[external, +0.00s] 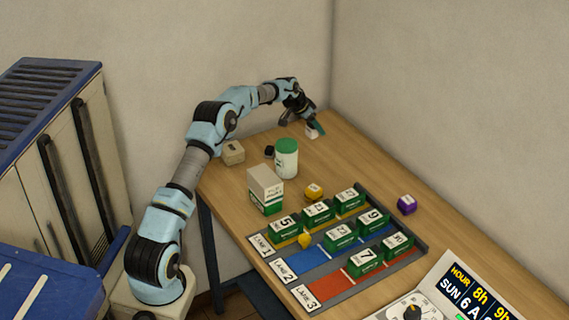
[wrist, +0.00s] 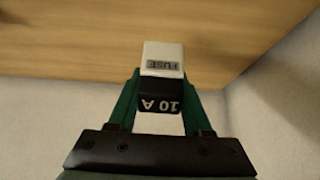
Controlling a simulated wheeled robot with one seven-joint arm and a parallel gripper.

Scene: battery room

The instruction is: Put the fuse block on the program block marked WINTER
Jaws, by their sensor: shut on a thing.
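My gripper (external: 316,128) is at the far back of the table, its fingers pointing down. In the wrist view its green fingers (wrist: 162,100) are shut on the fuse block (wrist: 163,56), which is white with a FUSE label and a black part reading 10 A. The fuse block also shows as a small pale shape in the external view (external: 311,133), low over the tabletop; I cannot tell whether it touches it. No block's WINTER marking is legible. A tall white-and-green block (external: 265,186) with small unreadable print stands left of the middle.
A lane tray (external: 330,289) holds several numbered green blocks and a small yellow piece. Near it are a white-green jar (external: 286,160), a beige block (external: 232,152), a black cube (external: 269,152), a yellow die (external: 314,192), a purple die (external: 407,204) and a display panel (external: 450,293). The back right tabletop is clear.

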